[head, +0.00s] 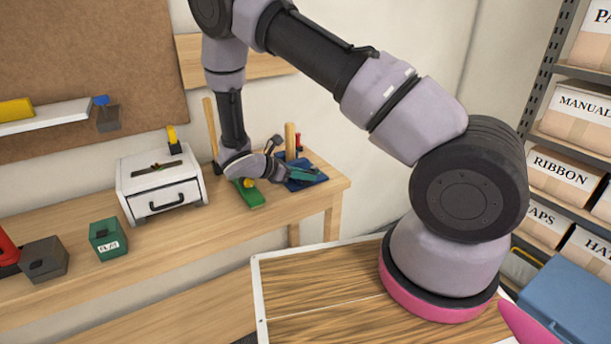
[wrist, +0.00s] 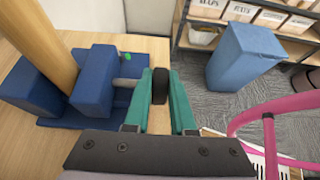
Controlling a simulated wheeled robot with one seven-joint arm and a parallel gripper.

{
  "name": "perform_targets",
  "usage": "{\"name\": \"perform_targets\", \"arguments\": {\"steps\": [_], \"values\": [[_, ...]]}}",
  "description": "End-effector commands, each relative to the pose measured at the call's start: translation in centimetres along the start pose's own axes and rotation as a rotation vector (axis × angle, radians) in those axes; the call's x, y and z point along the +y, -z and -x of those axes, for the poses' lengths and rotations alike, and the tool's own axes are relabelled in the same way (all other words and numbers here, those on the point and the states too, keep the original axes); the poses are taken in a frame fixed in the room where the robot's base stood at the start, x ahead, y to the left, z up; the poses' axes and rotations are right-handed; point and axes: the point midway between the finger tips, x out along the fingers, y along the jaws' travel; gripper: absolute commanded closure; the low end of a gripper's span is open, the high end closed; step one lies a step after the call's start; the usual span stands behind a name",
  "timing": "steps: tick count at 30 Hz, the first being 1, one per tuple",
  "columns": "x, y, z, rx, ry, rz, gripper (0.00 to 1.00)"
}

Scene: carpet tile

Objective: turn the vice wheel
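The blue vice (wrist: 95,80) fills the left of the wrist view and stands on the wooden bench. A pale screw shaft (wrist: 124,83) runs from it to the right. The dark vice wheel (wrist: 160,86) sits at that end, with its rim edge-on between my two teal fingers. My gripper (wrist: 160,82) appears shut on the wheel, one finger on each side with hardly any gap. The left finger hides where the shaft meets the wheel. In the head view, my gripper (head: 303,173) is at the vice (head: 306,184) near the bench's right end, and the wheel cannot be made out.
A wooden post (wrist: 50,45) stands in the vice. A green block (head: 249,193) lies left of it on the bench, with a white drawer box (head: 160,185) further left. A blue bin (wrist: 245,55) and a shelf of labelled boxes stand beyond.

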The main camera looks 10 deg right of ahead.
Motion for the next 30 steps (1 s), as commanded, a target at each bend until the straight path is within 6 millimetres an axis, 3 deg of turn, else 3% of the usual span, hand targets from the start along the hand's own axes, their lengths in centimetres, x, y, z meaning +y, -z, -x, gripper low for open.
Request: {"name": "perform_targets", "arguments": {"steps": [1,2,3,14,30], "values": [[0.1,0.1,0.1,0.002,-0.002,0.001,0.62],[0.1,0.1,0.1,0.002,-0.002,0.001,0.5],[0.0,0.1,0.1,0.002,-0.002,0.001,0.47],[0.1,0.0,0.5,0.002,-0.002,0.001,0.47],[0.1,0.1,9.8,0.003,-0.003,-0.001,0.47]]}}
